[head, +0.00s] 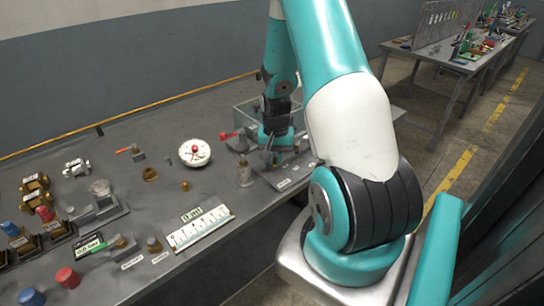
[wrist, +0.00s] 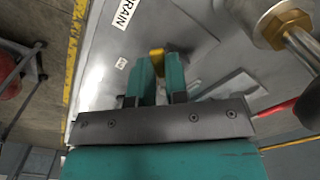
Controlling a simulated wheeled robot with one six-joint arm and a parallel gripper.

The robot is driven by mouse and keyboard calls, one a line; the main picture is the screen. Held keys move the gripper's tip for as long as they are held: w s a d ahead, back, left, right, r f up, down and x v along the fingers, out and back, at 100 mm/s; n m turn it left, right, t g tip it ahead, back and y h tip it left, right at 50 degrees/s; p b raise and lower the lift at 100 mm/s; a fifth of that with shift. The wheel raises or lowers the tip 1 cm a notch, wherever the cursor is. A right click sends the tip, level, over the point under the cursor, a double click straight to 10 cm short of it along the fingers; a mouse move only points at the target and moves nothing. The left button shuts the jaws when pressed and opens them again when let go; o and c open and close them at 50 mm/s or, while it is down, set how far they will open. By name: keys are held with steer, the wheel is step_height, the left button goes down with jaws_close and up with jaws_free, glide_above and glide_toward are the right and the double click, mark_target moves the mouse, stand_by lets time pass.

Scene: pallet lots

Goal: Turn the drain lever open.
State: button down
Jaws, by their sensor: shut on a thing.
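My gripper (wrist: 158,75) is low over a grey plate (wrist: 205,30), its two teal fingers close together. A small yellow piece (wrist: 157,54), apparently the end of the drain lever, shows between the fingertips, and my gripper is shut on it. The rest of the lever is hidden by the fingers. A white label reading "RAIN", its first letter cut off, (wrist: 123,15) lies beside it. In the head view my gripper (head: 272,150) is at the clear-walled tank, and the lever cannot be made out there.
A brass fitting with a metal pipe (wrist: 286,24) stands right of the fingers in the wrist view. A red handle (wrist: 284,107) is close to the gripper body.

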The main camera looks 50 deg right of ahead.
steer(key=n, duration=0.2)
steer(key=s+d+n, duration=0.1)
steer(key=n, duration=0.1)
steer(key=shift+s+d, duration=0.1)
steer(key=shift+s+d+n, duration=0.15)
steer(key=shift+d+n, duration=0.2)
steer(key=shift+n, duration=0.85)
steer(key=shift+s+d+n, duration=0.15)
steer(key=shift+d+n, duration=0.15)
steer(key=shift+n, duration=0.9)
steer(key=c, duration=1.1)
jaws_free()
step_height(320, 180, up, 18)
steer(key=shift+f+b, duration=0.25)
steer(key=shift+b, duration=0.45)
